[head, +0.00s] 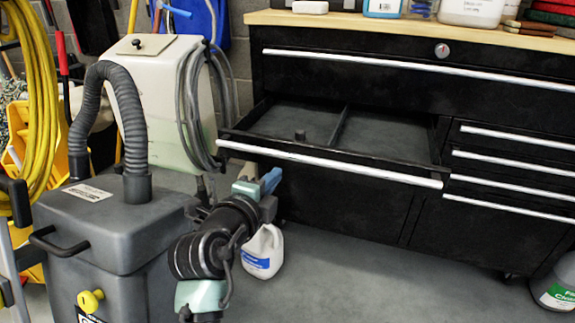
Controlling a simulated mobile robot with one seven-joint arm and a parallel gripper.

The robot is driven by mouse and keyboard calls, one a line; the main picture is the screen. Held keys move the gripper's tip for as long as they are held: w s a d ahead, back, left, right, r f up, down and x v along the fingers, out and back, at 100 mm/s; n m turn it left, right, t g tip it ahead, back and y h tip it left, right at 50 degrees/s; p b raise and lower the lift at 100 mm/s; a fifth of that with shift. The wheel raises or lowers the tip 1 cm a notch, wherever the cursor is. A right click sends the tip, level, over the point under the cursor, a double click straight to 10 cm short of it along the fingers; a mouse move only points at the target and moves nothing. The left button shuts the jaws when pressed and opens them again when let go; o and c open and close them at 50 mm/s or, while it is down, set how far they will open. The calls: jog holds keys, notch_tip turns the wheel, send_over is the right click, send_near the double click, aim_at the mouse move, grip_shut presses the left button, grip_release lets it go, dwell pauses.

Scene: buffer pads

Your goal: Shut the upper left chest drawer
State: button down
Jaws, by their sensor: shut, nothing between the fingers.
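The black chest (340,215) stands against the back wall. Its upper left drawer (385,140) is pulled out, with its silver front handle bar (330,167) toward me. My gripper (271,181) is shut and empty, just below the left half of the drawer's front bar in the picture. Whether it touches the drawer front I cannot tell. My arm hides part of the floor and of the things behind it.
A grey vacuum tank (110,235) with a hose stands close on the left. A whitish tank (165,95) with coiled grey hose is beside the drawer's left end. A white jug (263,252) stands on the floor behind my wrist. The floor (370,285) at centre right is clear.

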aim_at(292, 157)
jog(key=b+x, duration=0.2)
jog(key=x, duration=0.5)
jog(key=shift+f, duration=0.1)
jog(key=shift+w+d+b, duration=0.2)
jog(key=shift+w+b, duration=0.2)
jog(key=shift+w, duration=0.3)
jog(key=shift+w, duration=0.1)
